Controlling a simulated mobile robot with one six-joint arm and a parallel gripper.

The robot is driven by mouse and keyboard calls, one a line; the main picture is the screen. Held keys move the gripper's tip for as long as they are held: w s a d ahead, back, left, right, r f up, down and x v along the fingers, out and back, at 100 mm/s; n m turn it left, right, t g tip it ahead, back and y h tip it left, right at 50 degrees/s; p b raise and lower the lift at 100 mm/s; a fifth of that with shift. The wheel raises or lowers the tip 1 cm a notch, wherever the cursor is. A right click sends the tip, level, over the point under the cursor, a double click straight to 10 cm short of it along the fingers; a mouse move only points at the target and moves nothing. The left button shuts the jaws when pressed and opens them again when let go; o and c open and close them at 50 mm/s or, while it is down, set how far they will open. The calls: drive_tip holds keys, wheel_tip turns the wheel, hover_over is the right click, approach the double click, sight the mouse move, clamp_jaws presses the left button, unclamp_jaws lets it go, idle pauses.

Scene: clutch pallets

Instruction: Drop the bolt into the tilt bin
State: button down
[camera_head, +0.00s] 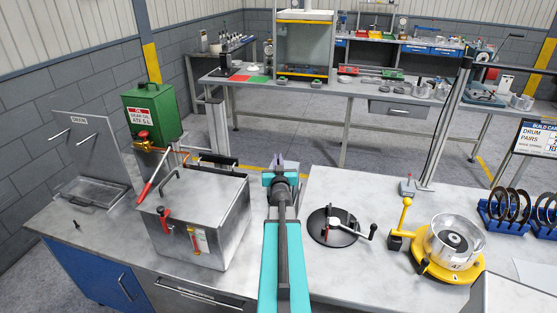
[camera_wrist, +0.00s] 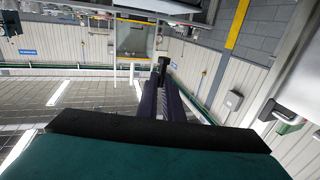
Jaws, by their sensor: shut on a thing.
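My gripper (camera_head: 281,163) is raised near the middle of the head view, above the gap between the left and right benches. In the wrist view its two dark purple fingers (camera_wrist: 164,88) are shut on the bolt (camera_wrist: 163,63). The bolt's dark head sticks out past the fingertips, and a grey ribbed shank seems to lie between them. In the head view the bolt is too small to make out. I cannot tell for certain which container is the tilt bin.
A metal tank (camera_head: 195,215) with a closed lid and red-handled valves stands left of my arm. A green oil can (camera_head: 152,113) is behind it. Right of my arm are a black round fixture (camera_head: 335,228) and a yellow-based drum (camera_head: 455,238). A far workbench (camera_head: 340,88) holds several tools.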

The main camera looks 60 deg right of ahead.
drive_tip(key=shift+f, duration=0.1)
drive_tip(key=shift+w+f+b, duration=0.1)
drive_tip(key=shift+f+b, duration=0.7)
drive_tip(key=shift+f, duration=2.15)
drive_tip(key=c, duration=1.8)
unclamp_jaws()
drive_tip(key=shift+c, duration=0.2)
